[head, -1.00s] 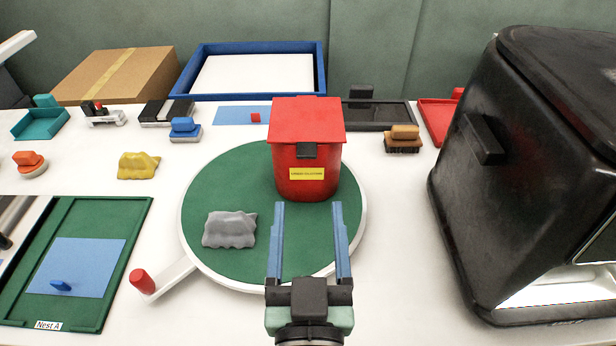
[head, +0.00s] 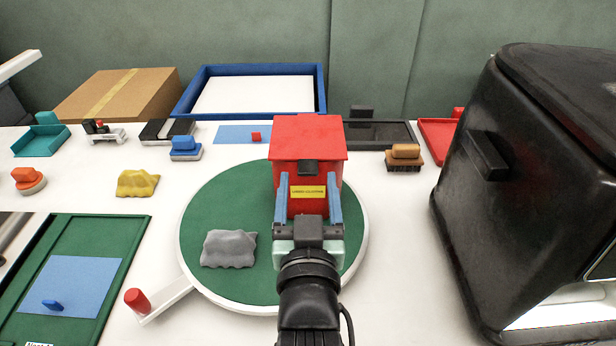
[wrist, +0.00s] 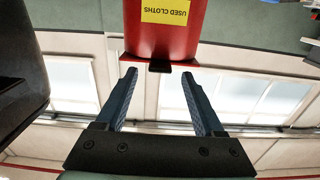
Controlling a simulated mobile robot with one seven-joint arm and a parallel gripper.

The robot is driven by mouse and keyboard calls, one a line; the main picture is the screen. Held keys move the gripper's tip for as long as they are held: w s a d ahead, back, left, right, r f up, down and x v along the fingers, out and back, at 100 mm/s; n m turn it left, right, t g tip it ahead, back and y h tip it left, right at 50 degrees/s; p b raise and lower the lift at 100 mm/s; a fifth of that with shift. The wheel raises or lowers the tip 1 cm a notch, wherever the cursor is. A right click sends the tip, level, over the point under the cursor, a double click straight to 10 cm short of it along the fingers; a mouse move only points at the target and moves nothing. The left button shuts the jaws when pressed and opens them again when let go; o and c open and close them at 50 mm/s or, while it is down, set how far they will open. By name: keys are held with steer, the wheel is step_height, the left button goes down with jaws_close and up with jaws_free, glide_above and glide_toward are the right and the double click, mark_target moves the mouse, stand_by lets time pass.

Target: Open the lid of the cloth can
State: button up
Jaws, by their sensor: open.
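The cloth can (head: 308,205) is a red bin with a yellow label, standing on the green turntable. Its flat red lid (head: 308,136) is shut, with a black tab (head: 307,167) at the front edge. My gripper (head: 308,182) is open and empty, with its blue fingers at either side of the can's front, below the tab. In the wrist view the can (wrist: 165,30) appears upside down, and the black tab (wrist: 160,65) lies just beyond and between the open fingertips (wrist: 159,72). I cannot tell whether the fingers touch the can.
A grey cloth (head: 229,248) lies on the green turntable (head: 215,205), left of the can. The turntable's lever has a red knob (head: 137,300). A large black fryer (head: 480,230) stands close on the right. A brush (head: 404,157) and a blue-rimmed tray (head: 322,90) are behind.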

steer(key=shift+w, duration=0.85)
jaws_close()
stand_by(0.9)
